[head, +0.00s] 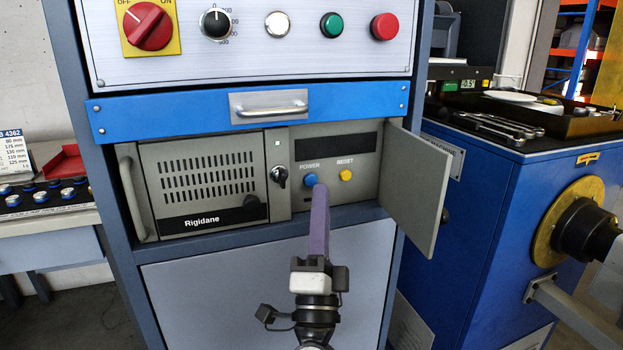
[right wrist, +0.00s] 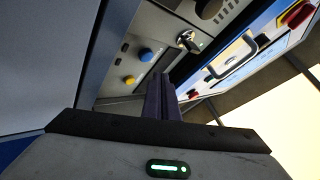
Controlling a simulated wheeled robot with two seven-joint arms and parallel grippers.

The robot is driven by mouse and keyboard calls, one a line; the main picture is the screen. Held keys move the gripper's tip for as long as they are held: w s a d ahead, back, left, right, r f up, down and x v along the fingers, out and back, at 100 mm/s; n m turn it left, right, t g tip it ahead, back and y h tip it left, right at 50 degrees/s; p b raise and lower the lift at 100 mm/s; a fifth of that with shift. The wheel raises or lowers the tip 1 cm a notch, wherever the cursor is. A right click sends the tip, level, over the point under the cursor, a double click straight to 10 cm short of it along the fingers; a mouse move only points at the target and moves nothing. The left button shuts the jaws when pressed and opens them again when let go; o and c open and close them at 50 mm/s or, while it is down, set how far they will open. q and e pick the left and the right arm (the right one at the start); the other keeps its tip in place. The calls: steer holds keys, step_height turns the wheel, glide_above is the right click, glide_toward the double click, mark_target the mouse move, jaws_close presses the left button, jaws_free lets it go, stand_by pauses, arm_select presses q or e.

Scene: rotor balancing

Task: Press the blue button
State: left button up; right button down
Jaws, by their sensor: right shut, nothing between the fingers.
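The blue button (head: 311,179) is a small round knob under the word POWER on a grey panel, left of the yellow RESET button (head: 346,175). It also shows in the right wrist view (right wrist: 146,54), uncovered. My right gripper (head: 321,190) is shut and empty, its purple fingers pointing at the panel. In the head view the fingertips appear just below and right of the blue button. In the right wrist view the fingertips (right wrist: 161,80) look apart from the button; the exact gap is hard to tell. My left gripper is not in view.
A small grey door (head: 414,190) stands open right of the panel. A key switch (head: 279,175) and a vented Rigidane unit (head: 207,185) are to the left. A blue drawer with a metal handle (head: 270,108) is above, below a row of controls. A blue machine (head: 470,215) stands at right.

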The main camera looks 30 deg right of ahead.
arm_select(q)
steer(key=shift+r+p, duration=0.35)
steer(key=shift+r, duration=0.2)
arm_select(e)
steer(key=s, duration=0.3)
steer(key=shift+s+a, duration=0.1)
steer(key=shift+a, duration=0.25)
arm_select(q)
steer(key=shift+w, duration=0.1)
arm_select(e)
steer(key=shift+a, duration=0.1)
steer(key=s+a+f+n+g+y, duration=0.2)
steer(key=a+f+n+y, duration=1.2)
steer(key=f+n+y, duration=0.4)
steer(key=s+f+n+g, duration=0.3)
steer(key=s+f+g, duration=0.2)
steer(key=s+f, duration=0.4)
steer(key=s+f+n+g, duration=0.3)
steer(key=s+f+g, duration=0.3)
steer(key=f, duration=0.6)
arm_select(q)
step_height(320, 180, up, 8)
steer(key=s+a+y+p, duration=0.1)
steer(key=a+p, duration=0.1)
steer(key=p, duration=1.3)
arm_select(e)
step_height(320, 180, up, 10)
steer(key=n, duration=0.1)
steer(key=shift+s+d, duration=0.25)
steer(key=shift+s, duration=0.05)
